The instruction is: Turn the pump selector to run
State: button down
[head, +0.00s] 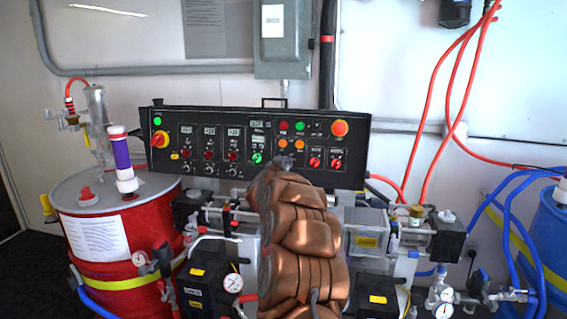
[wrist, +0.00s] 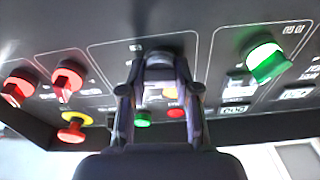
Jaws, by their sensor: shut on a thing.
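The black control panel (head: 220,140) stands in the middle of the head view. In the wrist view, where the panel appears upside down, my gripper (wrist: 160,72) has its two fingers closed on a dark round knob (wrist: 158,56), which I take as the pump selector. Its label and pointer direction cannot be read. In the head view my gripper (head: 285,163) is at the panel's lower edge, and my arm hides the knob. A green knob (wrist: 265,60) is to one side, also in the head view (head: 257,158). Two red knobs (wrist: 67,84) are on the other side.
A red and yellow emergency button (wrist: 73,127) and small green (wrist: 142,118) and red (wrist: 175,112) buttons are close to the fingers. A red drum (head: 120,235) stands left and a blue drum (head: 550,230) right. Pipes, gauges and hoses crowd below the panel.

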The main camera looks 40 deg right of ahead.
jog(key=m+g, duration=0.1)
jog(key=m, duration=0.4)
jog(key=shift+w, duration=0.1)
jog(key=shift+m+g+h, duration=0.3)
jog(key=shift+m+g, duration=0.3)
jog(key=shift+m, duration=1.2)
jog(key=c, duration=0.8)
grip_release()
jog(key=shift+a, duration=0.1)
jog(key=shift+v, duration=5.95)
